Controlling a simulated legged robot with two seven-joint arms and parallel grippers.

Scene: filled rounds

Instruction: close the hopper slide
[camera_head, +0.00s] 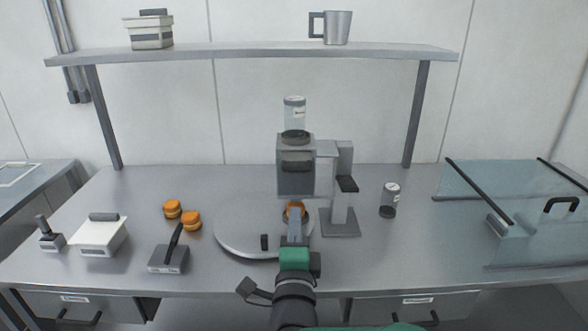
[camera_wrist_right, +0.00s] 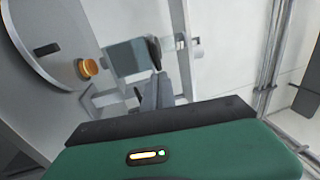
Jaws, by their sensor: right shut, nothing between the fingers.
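The hopper machine has a grey box head (camera_head: 296,180) on a stand over the round turntable (camera_head: 235,240). A clear jar with a grey lid (camera_head: 294,112) sits upside-down-like on top. A dark bar (camera_head: 296,167) crosses the box front; I cannot tell for sure whether it is the slide or how far it is open. My right gripper (camera_head: 295,213) is shut and empty, below and in front of the box. In the right wrist view, the shut fingers (camera_wrist_right: 160,92) appear near the box head (camera_wrist_right: 128,56); contact cannot be told. My left gripper is not in view.
An orange round (camera_head: 296,205) sits on the turntable, partly hidden by my right gripper. A dark lever (camera_head: 347,184) juts from the stand. A small jar (camera_head: 389,200) stands right. Two orange rounds (camera_head: 191,220), a white-lidded box (camera_head: 100,238) and a glass case (camera_head: 535,215) flank the turntable.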

